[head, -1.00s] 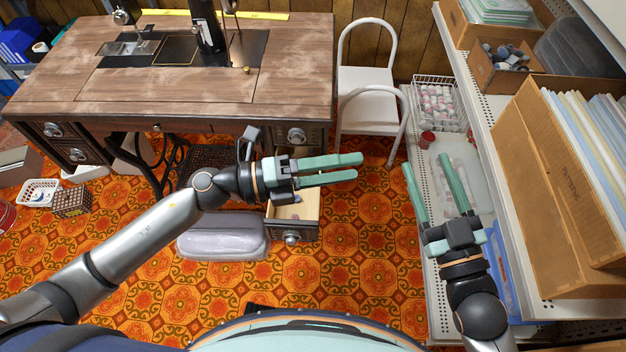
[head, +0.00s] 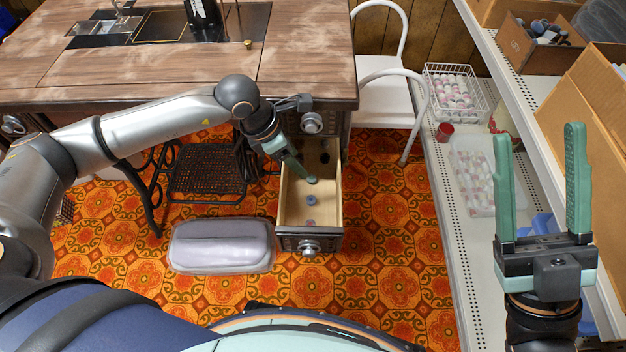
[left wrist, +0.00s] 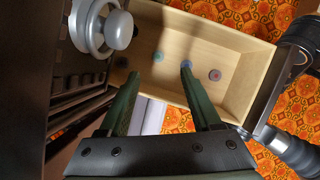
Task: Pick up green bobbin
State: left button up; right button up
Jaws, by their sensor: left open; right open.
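The green bobbin (head: 312,180) lies in the open drawer (head: 334,215), just beyond my left fingertips in the head view. The green bobbin (left wrist: 158,57) shows between and beyond the fingertips in the left wrist view. My left gripper (head: 299,170) is open and empty, pointing down into the drawer; its fingers (left wrist: 160,76) stand apart in the left wrist view. I cannot tell how high the tips are above the drawer floor. My right gripper (head: 539,145) is open and empty, raised in front of the shelf at the right.
A blue bobbin (head: 311,200), a mauve bobbin (head: 310,223) and a dark bobbin (head: 324,158) share the drawer. The wooden sewing table (head: 180,75) overhangs its back.

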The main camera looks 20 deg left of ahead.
aim_at(308, 179)
pick_arm(q)
jog(key=x, duration=0.3)
jog(key=shift+d+f+b, duration=0.1)
jog(key=shift+f+b, duration=0.15)
jog(key=shift+b, duration=0.15)
jog(key=x, duration=0.1)
jog(key=b+x, duration=0.1)
jog(key=x, duration=0.1)
jog(key=b+x, duration=0.1)
jog(key=x, duration=0.1)
jog(key=shift+w+a+f, duration=0.15)
jog(key=shift+a+f, duration=0.1)
pick_arm(e)
jog(key=f, duration=0.3)
jog(key=shift+w+a+f+m, duration=0.1)
jog(key=shift+a+f+m, duration=0.1)
jog(key=shift+f+m, duration=0.15)
pick_arm(q)
jog(key=shift+c, duration=0.4)
grip_shut()
